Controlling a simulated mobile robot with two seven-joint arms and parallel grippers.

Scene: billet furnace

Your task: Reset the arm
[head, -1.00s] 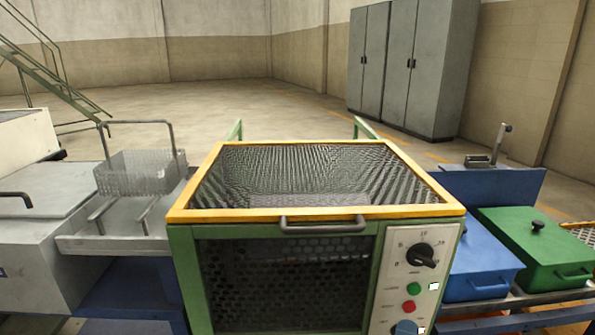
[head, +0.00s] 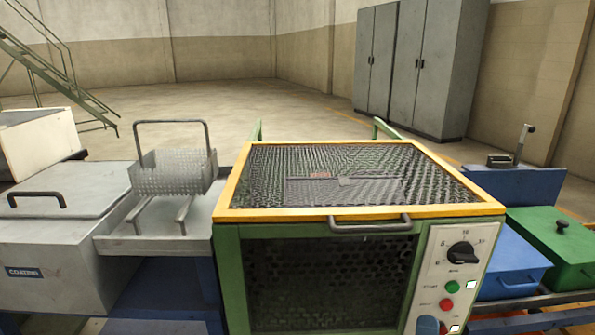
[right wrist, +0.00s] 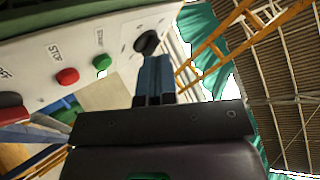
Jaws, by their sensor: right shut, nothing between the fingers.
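My right gripper (head: 428,325) shows at the bottom edge of the head view as blue fingertips in front of the lower control panel (head: 430,262). In the right wrist view its blue fingers (right wrist: 155,78) are together and empty. There, the black knob (right wrist: 147,42), green button (right wrist: 102,63) and red stop button (right wrist: 67,77) of the panel lie beyond and left of them. I cannot tell whether the fingertips touch the panel. My left gripper is not in view.
The green furnace guard with a yellow rim (head: 360,212) and handle (head: 370,223) fills the middle. A wire basket (head: 172,172) and a grey coating tank (head: 60,235) stand left. Blue (head: 510,268) and green (head: 550,243) lidded boxes stand right.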

